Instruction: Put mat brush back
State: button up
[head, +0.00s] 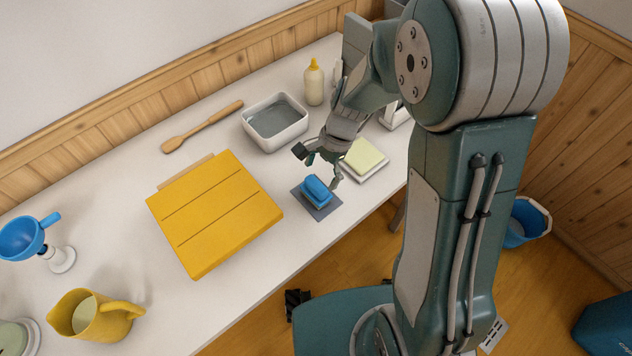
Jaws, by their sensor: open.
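The blue brush (317,189) lies on a small dark grey mat (322,213) near the front edge of the white table. My gripper (318,170) is open, just behind and above the brush in the head view. One finger is at the left and the other comes down at the brush's right side. I cannot tell whether either finger touches the brush. Part of the brush's far end is close to the fingers.
A yellow slatted board (215,212) lies left of the mat. A pale yellow pad on a white tray (370,175) is to the right. A yellow jug (96,314) and blue funnel (24,238) are far left.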

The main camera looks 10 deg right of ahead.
jog(key=v, duration=0.8)
jog(key=s+d+r+n+t+h, duration=0.2)
jog(key=s+d+r+n+t, duration=0.1)
jog(key=s+r, duration=0.4)
jog(key=s+d+r+n+t+h, duration=0.1)
jog(key=s+d+r+n+t, duration=0.3)
jog(key=s+r+n, duration=0.3)
jog(key=shift+s+n+t+h, duration=0.4)
jog(key=shift+s+n+t, duration=0.2)
jog(key=shift+s, duration=0.05)
jog(key=shift+r, duration=0.1)
